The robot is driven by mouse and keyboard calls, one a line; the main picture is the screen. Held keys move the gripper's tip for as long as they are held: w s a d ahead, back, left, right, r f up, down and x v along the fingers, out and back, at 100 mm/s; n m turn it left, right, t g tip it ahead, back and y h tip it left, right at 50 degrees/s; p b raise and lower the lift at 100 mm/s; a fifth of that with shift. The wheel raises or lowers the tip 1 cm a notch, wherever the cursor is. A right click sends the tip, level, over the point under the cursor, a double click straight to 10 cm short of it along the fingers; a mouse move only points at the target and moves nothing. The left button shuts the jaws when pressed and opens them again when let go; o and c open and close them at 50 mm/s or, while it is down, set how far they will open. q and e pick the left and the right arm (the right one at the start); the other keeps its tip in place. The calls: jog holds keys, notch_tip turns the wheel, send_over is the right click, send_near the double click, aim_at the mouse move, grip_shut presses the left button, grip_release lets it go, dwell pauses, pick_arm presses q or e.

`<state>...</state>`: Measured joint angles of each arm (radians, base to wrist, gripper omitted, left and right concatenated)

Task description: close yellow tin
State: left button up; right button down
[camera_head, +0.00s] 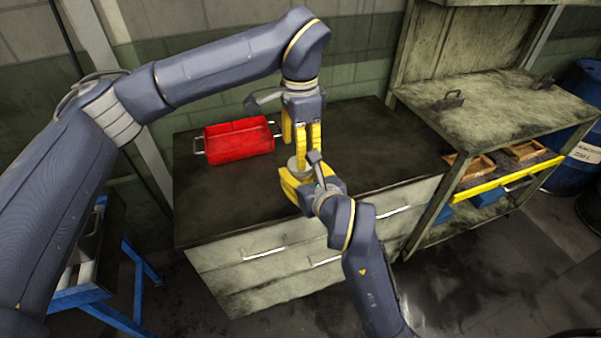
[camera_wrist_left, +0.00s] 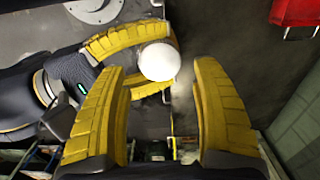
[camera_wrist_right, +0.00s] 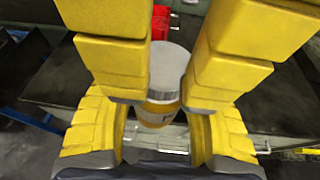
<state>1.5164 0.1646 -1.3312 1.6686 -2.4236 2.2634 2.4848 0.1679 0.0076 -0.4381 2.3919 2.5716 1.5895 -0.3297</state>
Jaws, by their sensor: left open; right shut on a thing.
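The tin (camera_wrist_right: 158,112) has a yellow body and a pale grey upper part in the right wrist view. Its round whitish top (camera_wrist_left: 160,62) shows in the left wrist view; I cannot tell whether that top is a separate lid. My right gripper (camera_head: 292,182) is shut around the tin's sides and holds it near the workbench's front edge. My left gripper (camera_head: 303,148) points down from above, open. Its two fingers stand on either side of the tin's top, with gaps visible in the left wrist view. The fingers partly hide the tin in the head view (camera_head: 297,165).
A red tray (camera_head: 239,141) with metal handles sits on the dark workbench (camera_head: 215,205) at the back left. A metal cabinet (camera_head: 490,105) with a yellow-edged drawer (camera_head: 505,182) stands to the right. Blue barrels (camera_head: 580,150) are at the far right. Bench top right of the grippers is clear.

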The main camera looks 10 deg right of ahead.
pick_arm(q)
jog(key=shift+o, duration=0.5)
jog(key=o, duration=0.5)
notch_tip(320, 180, up, 8)
jog(key=shift+a+f, duration=0.1)
dwell(0.5)
